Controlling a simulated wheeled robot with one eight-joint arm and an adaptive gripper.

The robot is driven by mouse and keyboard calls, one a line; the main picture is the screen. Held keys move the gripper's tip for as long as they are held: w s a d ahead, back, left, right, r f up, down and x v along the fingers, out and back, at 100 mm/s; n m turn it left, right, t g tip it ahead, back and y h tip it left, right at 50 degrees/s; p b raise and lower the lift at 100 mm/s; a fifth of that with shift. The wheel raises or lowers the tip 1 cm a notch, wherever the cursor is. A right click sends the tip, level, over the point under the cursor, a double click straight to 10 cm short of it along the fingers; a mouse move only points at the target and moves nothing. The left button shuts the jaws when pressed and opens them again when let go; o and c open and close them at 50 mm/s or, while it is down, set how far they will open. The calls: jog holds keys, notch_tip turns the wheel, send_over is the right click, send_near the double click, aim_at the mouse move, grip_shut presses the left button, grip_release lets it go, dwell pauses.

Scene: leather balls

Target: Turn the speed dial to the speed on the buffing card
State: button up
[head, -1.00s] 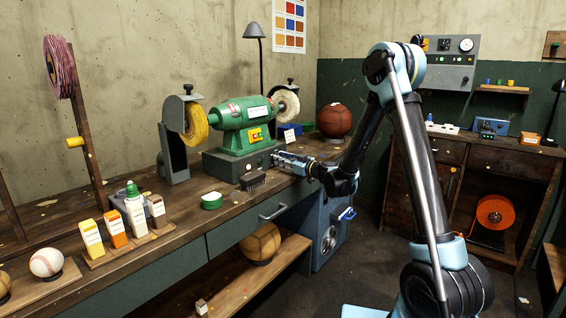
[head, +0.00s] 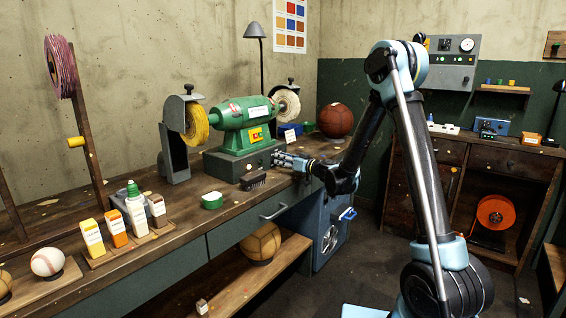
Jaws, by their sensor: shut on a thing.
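The green buffing machine (head: 238,127) stands on the workbench on a dark base (head: 225,163), with a yellow wheel on its left and a white wheel on its right. My gripper (head: 277,159) is at the right part of the base's front face. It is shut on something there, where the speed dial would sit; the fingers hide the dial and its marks. A small white card (head: 290,135) stands behind the gripper, beside the machine. It may be the buffing card, but its writing is too small to read.
A dark brush (head: 253,180) and a green round tin (head: 212,200) lie on the bench left of my gripper. Several small bottles and boxes stand further left. The bench's front edge runs below the arm.

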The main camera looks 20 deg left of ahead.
jog(key=shift+w+d, duration=0.1)
jog(key=shift+w, duration=0.1)
jog(key=o, duration=1.1)
jog(key=shift+s, duration=0.1)
jog(key=v, duration=1.2)
